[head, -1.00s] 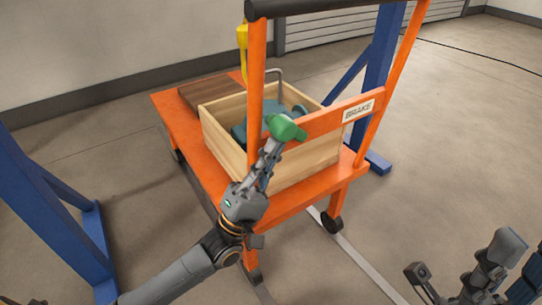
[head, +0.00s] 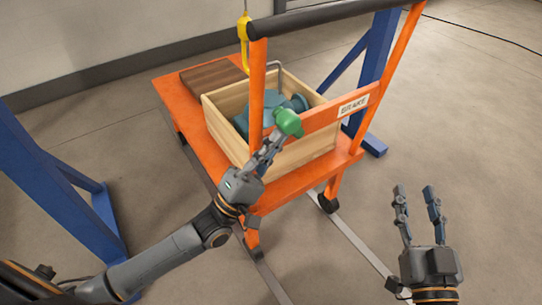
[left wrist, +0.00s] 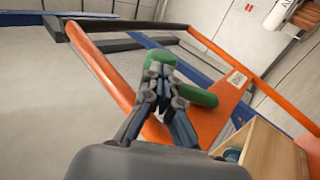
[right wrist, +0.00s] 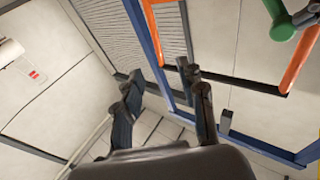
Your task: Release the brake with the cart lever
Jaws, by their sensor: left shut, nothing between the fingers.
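The orange cart (head: 182,118) has a BRAKE label (head: 352,106) on its crossbar. A green lever (head: 288,122) is at the left end of that crossbar, beside the orange upright. My left gripper (head: 270,146) is shut with nothing between its fingers, its tips close against the lever. In the left wrist view the lever (left wrist: 200,96) shows just beyond the closed fingertips (left wrist: 160,75); exact contact is unclear. My right gripper (head: 418,192) is open and empty, over the floor right of the cart. The lever (right wrist: 283,25) also shows in the right wrist view.
A wooden crate (head: 225,125) with blue-grey parts sits on the cart beside a brown board (head: 212,76). A yellow hook (head: 243,28) hangs behind the left upright. Blue frame posts (head: 45,190) stand around. The floor at right is clear.

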